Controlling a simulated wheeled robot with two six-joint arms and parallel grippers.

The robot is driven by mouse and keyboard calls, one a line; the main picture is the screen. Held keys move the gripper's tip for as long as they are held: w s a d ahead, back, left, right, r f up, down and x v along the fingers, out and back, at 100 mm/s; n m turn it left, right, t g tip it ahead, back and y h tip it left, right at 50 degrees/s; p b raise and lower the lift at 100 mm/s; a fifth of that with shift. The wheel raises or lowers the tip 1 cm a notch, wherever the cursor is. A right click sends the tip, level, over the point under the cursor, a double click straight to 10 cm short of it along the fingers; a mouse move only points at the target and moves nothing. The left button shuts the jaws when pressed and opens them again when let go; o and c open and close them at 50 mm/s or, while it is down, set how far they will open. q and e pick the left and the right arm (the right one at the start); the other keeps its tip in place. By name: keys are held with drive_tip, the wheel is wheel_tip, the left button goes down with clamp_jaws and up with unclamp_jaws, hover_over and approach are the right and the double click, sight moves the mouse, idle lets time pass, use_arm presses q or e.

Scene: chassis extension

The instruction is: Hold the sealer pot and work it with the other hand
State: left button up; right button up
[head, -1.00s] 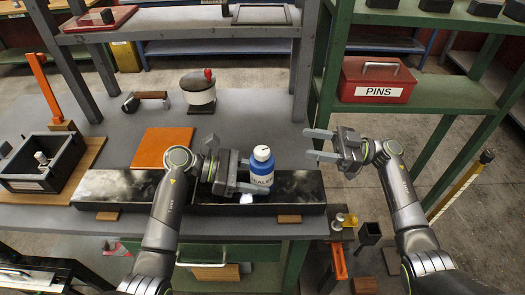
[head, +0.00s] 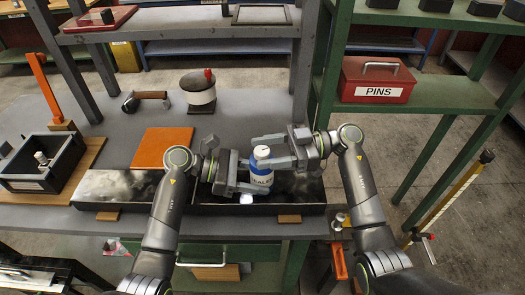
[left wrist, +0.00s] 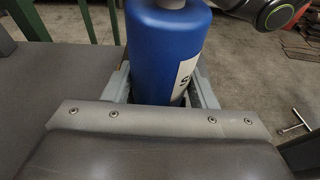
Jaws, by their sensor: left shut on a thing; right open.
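The sealer pot (head: 261,176) is a blue bottle with a white label and a white cap (head: 262,151). It stands upright in my left gripper (head: 250,188), which is shut around its body above the dark tray. In the left wrist view the blue pot (left wrist: 167,50) sits between the two fingers, its label partly showing and its top cut off. My right gripper (head: 270,150) is open at the height of the cap, with its fingers reaching in from the right on either side of the cap; whether they touch it I cannot tell.
Under the grippers lies a long dark tray (head: 125,184) with cloudy grey patches. An orange board (head: 163,147), a white pot with a red knob (head: 199,91) and a black box (head: 40,163) are on the grey bench. A red PINS box (head: 376,80) stands on the green shelf at right.

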drive_tip(key=shift+s+a, duration=0.1)
drive_tip(key=shift+a, duration=0.4)
drive_tip(key=c, duration=1)
drive_tip(key=shift+m+t, duration=0.3)
drive_tip(key=shift+t, duration=0.2)
drive_tip(key=m+t, duration=0.3)
drive_tip(key=t, duration=0.2)
drive_tip(key=shift+s+f, duration=0.1)
drive_tip(key=shift+m+t+h, duration=0.9)
drive_tip(key=shift+m+t, duration=1)
drive_tip(key=shift+t, duration=0.8)
